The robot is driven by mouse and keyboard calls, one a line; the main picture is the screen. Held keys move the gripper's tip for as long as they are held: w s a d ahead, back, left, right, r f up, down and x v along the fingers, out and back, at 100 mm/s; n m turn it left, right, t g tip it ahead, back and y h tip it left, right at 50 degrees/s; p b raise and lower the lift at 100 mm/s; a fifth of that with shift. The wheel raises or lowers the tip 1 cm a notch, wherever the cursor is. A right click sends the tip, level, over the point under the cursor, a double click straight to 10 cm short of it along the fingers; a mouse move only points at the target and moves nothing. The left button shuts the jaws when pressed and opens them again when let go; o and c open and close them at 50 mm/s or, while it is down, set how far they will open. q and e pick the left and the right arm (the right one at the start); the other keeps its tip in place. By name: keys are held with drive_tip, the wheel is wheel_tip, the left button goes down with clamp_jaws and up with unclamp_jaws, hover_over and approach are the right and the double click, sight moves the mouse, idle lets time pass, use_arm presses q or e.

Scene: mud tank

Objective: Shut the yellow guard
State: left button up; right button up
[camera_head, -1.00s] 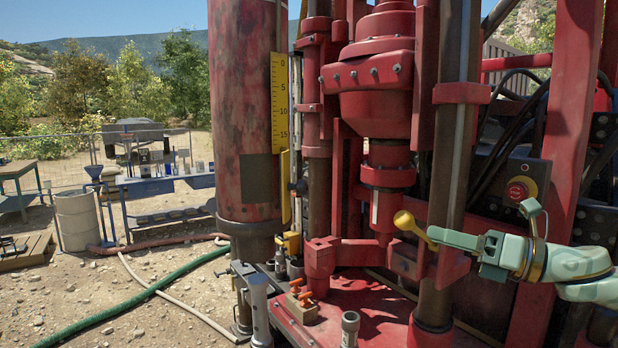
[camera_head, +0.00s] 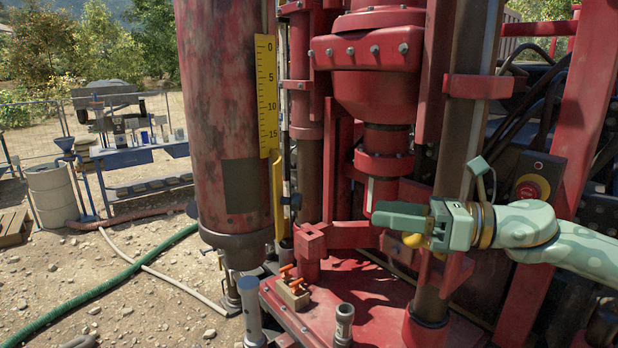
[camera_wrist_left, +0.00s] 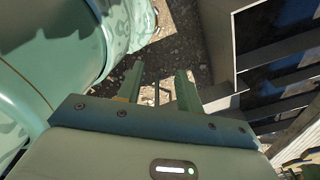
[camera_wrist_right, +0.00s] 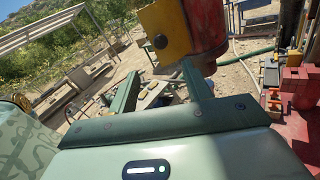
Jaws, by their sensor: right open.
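The yellow guard (camera_head: 278,200) shows in the head view as a narrow upright strip, nearly edge-on, beside the big red cylinder. In the right wrist view a yellow plate (camera_wrist_right: 163,30) with a dark round spot stands beyond the fingertips, apparently the same guard. My right gripper (camera_head: 376,216) is open and points left, well to the right of the guard and apart from it.
A yellow ruler plate (camera_head: 266,95) is fixed above the guard. The red machine column (camera_head: 385,90) stands behind my right gripper. A control block with orange levers (camera_head: 292,290) sits on the red deck. A red stop button (camera_head: 529,190) is at the right.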

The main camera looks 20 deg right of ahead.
drive_tip(key=p, duration=0.5)
approach(301, 202)
drive_tip(key=w+a+r, duration=0.1)
drive_tip(key=p+x, duration=0.1)
drive_tip(key=x, duration=0.1)
drive_tip(key=p+x, duration=0.1)
drive_tip(key=x, duration=0.1)
drive_tip(key=p+x, duration=0.1)
drive_tip(key=x, duration=0.1)
drive_tip(key=shift+w+a+f, duration=0.15)
drive_tip(key=shift+a+f, duration=0.1)
drive_tip(key=shift+f, duration=0.15)
drive_tip(key=shift+w+a+f, duration=0.15)
drive_tip(key=shift+w+a, duration=0.15)
drive_tip(key=shift+a, duration=0.1)
clamp_jaws()
